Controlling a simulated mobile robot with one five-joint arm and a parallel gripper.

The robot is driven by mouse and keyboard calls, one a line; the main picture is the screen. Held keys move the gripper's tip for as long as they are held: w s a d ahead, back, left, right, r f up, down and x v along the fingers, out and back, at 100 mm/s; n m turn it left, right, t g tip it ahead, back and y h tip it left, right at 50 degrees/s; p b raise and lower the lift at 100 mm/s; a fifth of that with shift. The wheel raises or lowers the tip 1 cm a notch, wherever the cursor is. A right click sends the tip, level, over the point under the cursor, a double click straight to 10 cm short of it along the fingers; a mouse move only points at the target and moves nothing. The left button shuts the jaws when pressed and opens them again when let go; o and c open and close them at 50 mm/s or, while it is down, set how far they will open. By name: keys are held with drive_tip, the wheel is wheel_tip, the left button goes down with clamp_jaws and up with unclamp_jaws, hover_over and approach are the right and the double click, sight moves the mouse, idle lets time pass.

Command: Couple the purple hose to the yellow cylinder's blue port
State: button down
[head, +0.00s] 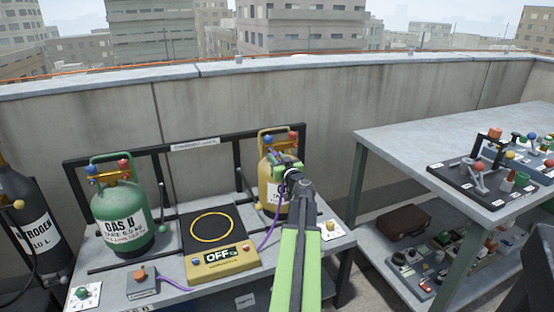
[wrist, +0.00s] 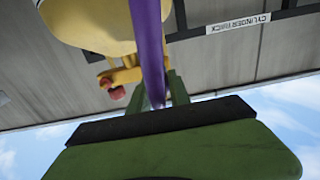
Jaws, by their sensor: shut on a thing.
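The yellow cylinder (head: 267,185) stands at the right end of the cylinder rack, with a red knob on its top; it also shows at the top of the wrist view (wrist: 90,22). My gripper (head: 284,162) is in front of its upper part and hides much of the valve. In the wrist view my gripper (wrist: 164,98) is shut on the purple hose (wrist: 148,45). The hose (head: 268,238) rises from the bench to my gripper. The blue port cannot be made out behind my gripper, and I cannot tell whether the hose end touches it.
A green gas cylinder (head: 125,218) stands at the left of the rack. A scale (head: 213,262) reading OFF lies between the cylinders. A dark nitrogen cylinder (head: 30,215) is far left. A grey table (head: 400,138) with fittings stands right. A parapet wall closes the back.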

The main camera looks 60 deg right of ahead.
sight(279, 160)
drive_tip(key=shift+x, duration=1.15)
idle(1.0)
drive_tip(key=c, duration=1.1)
unclamp_jaws()
drive_tip(key=shift+s, duration=0.1)
drive_tip(key=shift+v, duration=3.7)
